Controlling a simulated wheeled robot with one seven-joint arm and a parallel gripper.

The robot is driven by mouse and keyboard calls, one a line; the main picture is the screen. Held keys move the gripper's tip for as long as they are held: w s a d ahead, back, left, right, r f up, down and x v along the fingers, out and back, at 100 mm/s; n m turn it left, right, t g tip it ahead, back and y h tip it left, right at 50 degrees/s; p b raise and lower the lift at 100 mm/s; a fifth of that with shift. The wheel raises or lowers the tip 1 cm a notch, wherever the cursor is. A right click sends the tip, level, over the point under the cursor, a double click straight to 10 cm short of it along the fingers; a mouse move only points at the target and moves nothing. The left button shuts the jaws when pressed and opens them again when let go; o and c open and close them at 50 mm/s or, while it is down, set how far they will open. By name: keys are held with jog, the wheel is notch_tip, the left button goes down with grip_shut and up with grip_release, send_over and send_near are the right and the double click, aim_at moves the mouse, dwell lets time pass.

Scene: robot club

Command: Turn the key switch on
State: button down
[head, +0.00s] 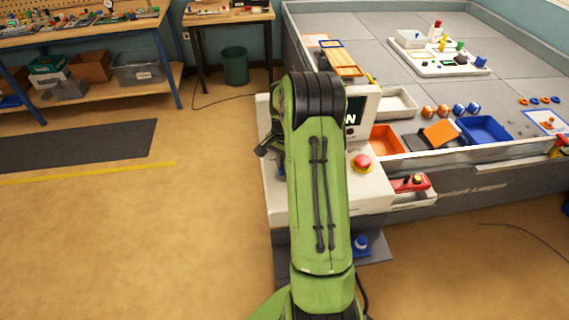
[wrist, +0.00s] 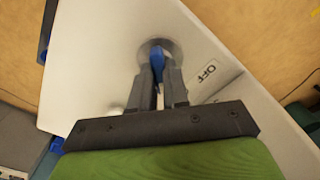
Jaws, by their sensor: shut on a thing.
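The key switch (wrist: 157,57) shows in the wrist view as a blue key in a round grey fitting on a white panel (wrist: 105,60). My gripper (wrist: 159,80) is over it, with its two dark fingers closed on the blue key from both sides. An "OFF" label (wrist: 209,72) is on the panel to the right of the key. In the head view my green arm reaches over the white control box (head: 372,190) and hides most of its left part. A bit of blue shows beside the arm there.
A red emergency button (head: 361,163) stands on the box, right of my arm. An orange tray (head: 385,139), a blue tray (head: 484,130) and small parts lie on the grey table (head: 345,25).

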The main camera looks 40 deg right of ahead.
jog(key=shift+m, duration=0.4)
jog(key=c, duration=1.1)
grip_release()
jog(key=shift+r, duration=0.1)
notch_tip(320, 180, up, 16)
jog(key=shift+f+p, duration=0.15)
jog(key=shift+p, duration=0.6)
